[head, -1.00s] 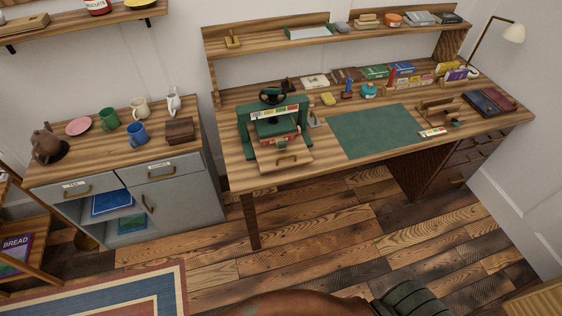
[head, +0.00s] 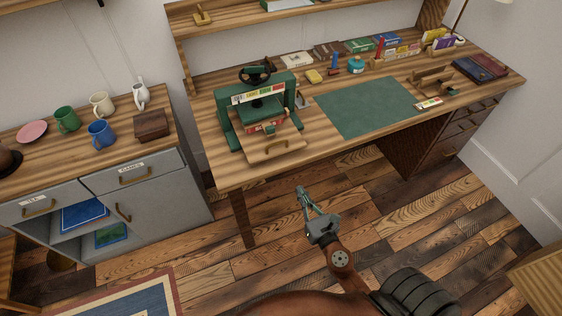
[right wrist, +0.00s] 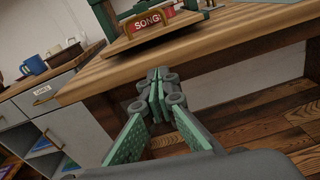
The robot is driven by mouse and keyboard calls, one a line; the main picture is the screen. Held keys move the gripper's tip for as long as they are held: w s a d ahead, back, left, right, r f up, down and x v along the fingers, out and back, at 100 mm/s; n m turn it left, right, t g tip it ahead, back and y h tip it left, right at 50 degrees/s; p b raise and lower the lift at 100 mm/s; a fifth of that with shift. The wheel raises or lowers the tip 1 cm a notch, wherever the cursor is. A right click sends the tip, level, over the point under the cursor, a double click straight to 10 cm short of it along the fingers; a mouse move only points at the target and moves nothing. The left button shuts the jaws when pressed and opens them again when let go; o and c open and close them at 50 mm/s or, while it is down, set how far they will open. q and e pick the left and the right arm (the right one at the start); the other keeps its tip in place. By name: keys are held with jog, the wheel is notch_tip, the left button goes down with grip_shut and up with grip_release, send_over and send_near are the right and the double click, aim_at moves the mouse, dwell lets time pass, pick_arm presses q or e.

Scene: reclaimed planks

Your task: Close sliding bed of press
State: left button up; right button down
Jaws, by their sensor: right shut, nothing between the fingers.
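The green press (head: 258,108) stands on the desk's left part, with a black handwheel on top. Its wooden sliding bed (head: 277,151) sticks out at the front toward the desk edge and carries a brass handle (head: 277,146). A red book lies in the press; in the right wrist view the red book (right wrist: 152,21) shows the word "SONG". My right gripper (head: 301,192) is below and in front of the desk edge, apart from the bed. In the right wrist view its green fingertips (right wrist: 157,92) are together and empty. My left gripper is not in view.
The desk (head: 330,150) has a green mat (head: 368,105) right of the press, with books and small items behind. A grey cabinet (head: 150,190) with mugs stands at left. The floor before the desk is clear.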

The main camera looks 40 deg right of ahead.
notch_tip(320, 180, up, 2)
jog(key=n+p, duration=0.1)
jog(key=p, duration=0.3)
send_near(281, 154)
jog(key=shift+t, duration=0.4)
jog(key=x, duration=0.5)
jog(key=shift+w+f, duration=0.1)
jog(key=shift+w, duration=0.25)
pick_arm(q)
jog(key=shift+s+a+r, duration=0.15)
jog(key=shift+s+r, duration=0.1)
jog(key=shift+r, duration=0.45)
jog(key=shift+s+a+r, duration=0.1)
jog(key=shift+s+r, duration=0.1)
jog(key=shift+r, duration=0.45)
pick_arm(e)
jog(key=shift+w+d+f, duration=0.1)
jog(key=shift+w+d, duration=0.15)
jog(key=shift+w, duration=0.3)
